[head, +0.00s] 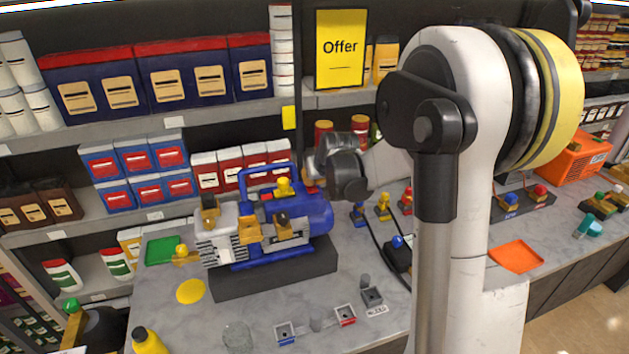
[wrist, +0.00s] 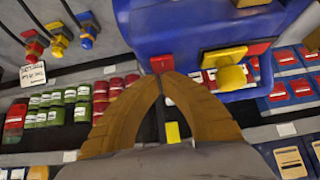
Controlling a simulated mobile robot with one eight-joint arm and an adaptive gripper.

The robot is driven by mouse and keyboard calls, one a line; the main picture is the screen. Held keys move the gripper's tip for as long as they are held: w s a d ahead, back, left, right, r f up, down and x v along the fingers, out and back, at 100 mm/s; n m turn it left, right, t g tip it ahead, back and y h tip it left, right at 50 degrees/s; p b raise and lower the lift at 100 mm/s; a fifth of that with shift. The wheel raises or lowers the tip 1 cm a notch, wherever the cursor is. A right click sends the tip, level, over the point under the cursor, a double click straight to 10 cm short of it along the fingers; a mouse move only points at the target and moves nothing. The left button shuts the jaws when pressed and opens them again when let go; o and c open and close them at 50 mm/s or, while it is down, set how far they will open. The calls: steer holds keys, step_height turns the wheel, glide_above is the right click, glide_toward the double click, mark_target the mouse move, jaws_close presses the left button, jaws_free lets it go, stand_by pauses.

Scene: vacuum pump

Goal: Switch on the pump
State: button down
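The pump (head: 318,218) is a blue motor with a pale grey block and a blue carrying handle, on a dark base on the counter. In the head view my wrist is at the pump's right end and the fingertips are mostly hidden.
Stocked shelves (head: 150,125) stand right behind the pump. Two small trays (head: 285,332) (head: 345,315) and a yellow disc (head: 190,291) lie in front. A black device with a blue knob (head: 397,243) and coloured connectors (head: 383,207) are to the right.

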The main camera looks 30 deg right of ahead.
mark_target(314, 187)
step_height(314, 187, up, 5)
steer(key=p, duration=0.3)
steer(key=shift+s+a+f, duration=0.1)
steer(key=shift+s, duration=0.05)
steer(key=s+a+r, duration=0.1)
steer(key=s+r, duration=0.4)
steer(key=s, duration=0.3)
steer(key=shift+a, duration=0.25)
steer(key=s+a+f+n+b, duration=0.1)
steer(key=s+a+f+b, duration=0.7)
steer(key=s, duration=0.3)
steer(key=s+a+f+n+g+y+b, duration=0.1)
steer(key=s+a+f+b, duration=0.8)
steer(key=s, duration=0.3)
steer(key=shift+a+f+y, duration=0.2)
steer(key=shift+a+y, duration=0.05)
steer(key=shift+y, duration=0.05)
steer(key=shift+r, duration=0.1)
